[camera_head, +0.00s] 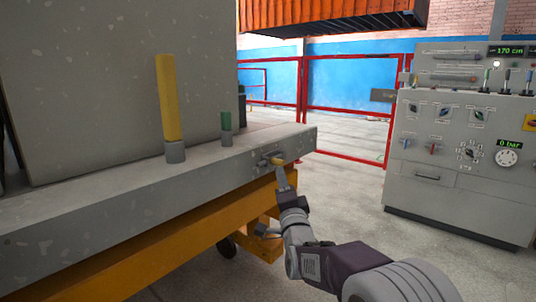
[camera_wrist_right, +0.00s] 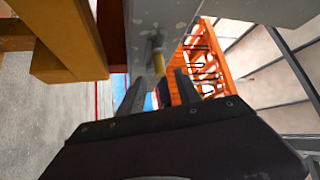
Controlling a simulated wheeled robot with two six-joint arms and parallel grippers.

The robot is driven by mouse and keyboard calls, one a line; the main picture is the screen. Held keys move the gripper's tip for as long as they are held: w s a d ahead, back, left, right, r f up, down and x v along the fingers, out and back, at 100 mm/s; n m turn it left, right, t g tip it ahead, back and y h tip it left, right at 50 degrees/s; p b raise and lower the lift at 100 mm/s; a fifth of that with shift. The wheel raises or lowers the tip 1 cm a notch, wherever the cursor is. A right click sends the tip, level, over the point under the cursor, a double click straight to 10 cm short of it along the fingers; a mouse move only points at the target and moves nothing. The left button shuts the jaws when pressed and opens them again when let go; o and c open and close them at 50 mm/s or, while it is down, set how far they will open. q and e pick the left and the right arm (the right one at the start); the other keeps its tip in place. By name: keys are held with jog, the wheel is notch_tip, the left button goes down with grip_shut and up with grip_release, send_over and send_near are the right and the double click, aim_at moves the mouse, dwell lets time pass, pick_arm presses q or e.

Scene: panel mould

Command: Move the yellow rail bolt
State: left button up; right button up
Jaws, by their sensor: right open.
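The small yellow rail bolt (camera_head: 277,160) sits in a dark fitting on the side face of the grey rail (camera_head: 120,205), near its right end. My right gripper (camera_head: 284,178) is at the bolt, just below and in front of it in the head view. In the right wrist view, the yellow bolt (camera_wrist_right: 159,63) shows ahead, between the two fingers of my open right gripper (camera_wrist_right: 158,88). I cannot tell whether a finger touches it. My left gripper is in neither view.
A tall yellow post (camera_head: 168,95) and a short green post (camera_head: 226,121) stand on the rail, beside a large grey panel (camera_head: 110,80). An orange frame (camera_head: 190,240) is below the rail. A grey control cabinet (camera_head: 450,190) stands right. Floor between is clear.

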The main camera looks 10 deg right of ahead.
aim_at(278, 163)
jog(key=p+x, duration=0.4)
jog(key=shift+w+r, duration=0.1)
jog(key=shift+r, duration=0.3)
jog(key=w, duration=0.4)
jog(key=shift+d+b, duration=0.2)
jog(key=shift+b, duration=0.2)
jog(key=shift+w+r, duration=0.2)
jog(key=shift+w, duration=0.1)
grip_shut()
